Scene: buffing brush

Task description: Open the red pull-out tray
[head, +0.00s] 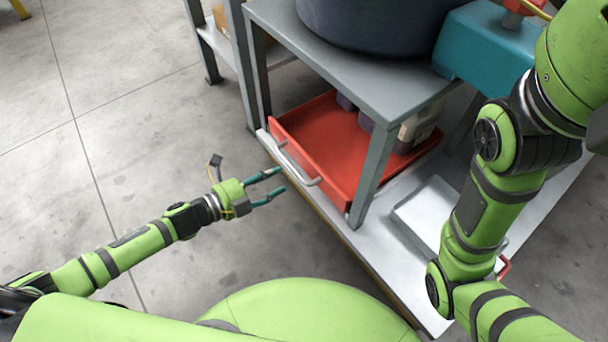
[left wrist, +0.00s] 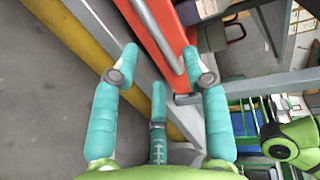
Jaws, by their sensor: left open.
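The red pull-out tray (head: 318,140) sits on the low shelf under the grey bench, with its front panel near the shelf's front edge. A silver bar handle (head: 298,165) is fixed on that front. My left gripper (head: 280,181) is open and empty, just left of the handle in the head view and apart from it. In the left wrist view, my teal fingers (left wrist: 160,65) are spread wide, with the handle (left wrist: 158,38) and the red tray front (left wrist: 150,30) beyond and between the tips. The right gripper is not in view; only my right arm shows.
Dark containers (head: 362,120) stand in the back of the tray. A bench leg (head: 371,170) rises by the tray's right front corner. A light metal tray (head: 430,215) lies on the shelf to the right. The floor (head: 130,150) at left is clear.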

